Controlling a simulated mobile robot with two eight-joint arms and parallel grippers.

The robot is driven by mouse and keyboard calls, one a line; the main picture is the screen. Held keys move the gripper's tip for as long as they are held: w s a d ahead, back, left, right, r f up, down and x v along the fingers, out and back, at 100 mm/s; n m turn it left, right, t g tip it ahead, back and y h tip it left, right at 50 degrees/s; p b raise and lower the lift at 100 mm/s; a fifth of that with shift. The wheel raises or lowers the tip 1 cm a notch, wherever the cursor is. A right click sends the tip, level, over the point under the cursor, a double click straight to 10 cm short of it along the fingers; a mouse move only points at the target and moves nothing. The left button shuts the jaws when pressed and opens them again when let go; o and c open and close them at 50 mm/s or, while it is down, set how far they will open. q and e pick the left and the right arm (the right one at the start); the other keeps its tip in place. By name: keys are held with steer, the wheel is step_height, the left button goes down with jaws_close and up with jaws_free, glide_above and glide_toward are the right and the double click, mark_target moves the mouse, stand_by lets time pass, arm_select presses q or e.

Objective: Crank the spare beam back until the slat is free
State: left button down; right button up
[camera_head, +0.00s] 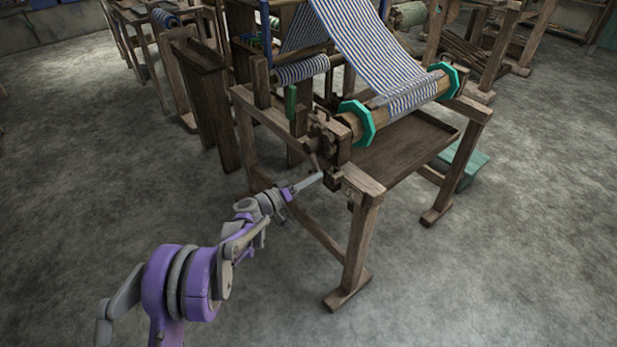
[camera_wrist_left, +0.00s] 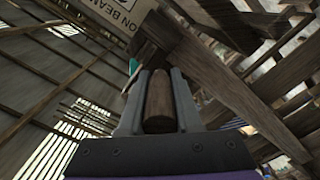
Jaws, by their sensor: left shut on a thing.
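The wooden beam (camera_head: 349,122) with two green octagonal end discs (camera_head: 356,122) lies across the front of the loom. Blue-and-white striped cloth (camera_head: 372,45) runs down onto it. A narrow greyish strip (camera_head: 376,102) lies along the cloth on the beam; I cannot tell whether it is the slat. My left gripper (camera_head: 313,183) is at the loom's near left corner, below the beam's end. In the left wrist view my left gripper (camera_wrist_left: 156,78) is shut on a round wooden crank handle (camera_wrist_left: 159,103), which sits between its two grey fingers. My right gripper is not in view.
The loom's front leg (camera_head: 361,240) stands just right of my left arm. A wooden tray-like board (camera_head: 405,150) lies under the beam, and a green stool (camera_head: 465,168) stands behind the right leg. The floor in front is clear.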

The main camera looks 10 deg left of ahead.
arm_select(q)
steer(key=shift+s+d+r+n, duration=0.3)
steer(key=shift+d+r+n, duration=0.15)
steer(key=shift+n, duration=0.25)
steer(key=shift+s+d+p, duration=0.1)
steer(key=shift+p, duration=0.25)
steer(key=shift+s+d+r, duration=0.1)
steer(key=shift+d+r, duration=0.1)
steer(key=shift+r, duration=0.1)
steer(key=c, duration=0.6)
jaws_free()
steer(key=shift+s, duration=0.1)
steer(key=p+v, duration=0.1)
steer(key=v, duration=0.9)
steer(key=shift+s+a, duration=0.25)
steer(key=shift+a, duration=0.05)
